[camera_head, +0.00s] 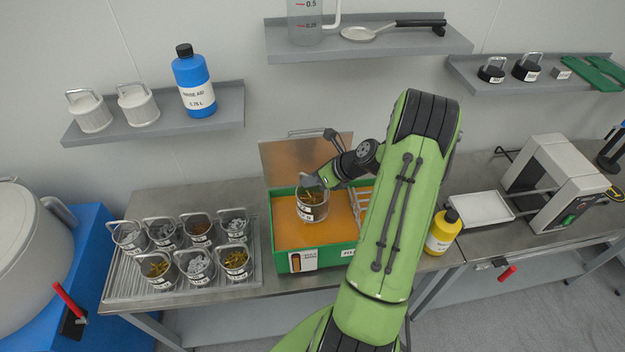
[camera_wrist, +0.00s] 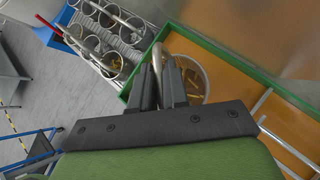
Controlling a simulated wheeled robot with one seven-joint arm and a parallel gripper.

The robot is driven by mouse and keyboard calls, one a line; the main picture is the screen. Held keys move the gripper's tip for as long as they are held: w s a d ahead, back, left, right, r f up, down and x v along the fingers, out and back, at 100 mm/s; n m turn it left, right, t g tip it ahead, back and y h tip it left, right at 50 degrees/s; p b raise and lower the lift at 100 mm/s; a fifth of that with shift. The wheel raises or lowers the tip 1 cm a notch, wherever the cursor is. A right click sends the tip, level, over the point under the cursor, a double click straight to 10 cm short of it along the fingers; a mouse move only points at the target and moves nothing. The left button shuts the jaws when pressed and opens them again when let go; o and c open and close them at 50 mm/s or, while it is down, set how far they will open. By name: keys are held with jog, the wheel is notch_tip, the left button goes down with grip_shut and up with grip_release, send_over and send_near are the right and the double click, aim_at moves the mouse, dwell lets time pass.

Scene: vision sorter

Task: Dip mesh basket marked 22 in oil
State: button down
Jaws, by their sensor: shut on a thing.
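My gripper (camera_head: 316,182) is shut on the handle of a mesh basket (camera_head: 312,208) that holds brass-coloured parts. The basket is upright in or just over the orange-brown oil in the green-rimmed tank (camera_head: 279,262); how deep it sits I cannot tell. Its label is too small to read. In the wrist view, the gripper jaws (camera_wrist: 172,88) close around the handle, with the basket (camera_wrist: 196,90) partly hidden behind them. The oil (camera_wrist: 235,50) shows around it.
Several other baskets (camera_head: 198,268) with metal parts stand on a ribbed drain tray (camera_head: 120,290) at the left. A yellow bottle (camera_head: 441,236) stands right of the tank, near a white tray (camera_head: 480,208). A rack lies inside the tank's right part. A shelf (camera_head: 375,48) hangs above.

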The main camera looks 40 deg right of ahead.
jog(key=shift+r, duration=2.85)
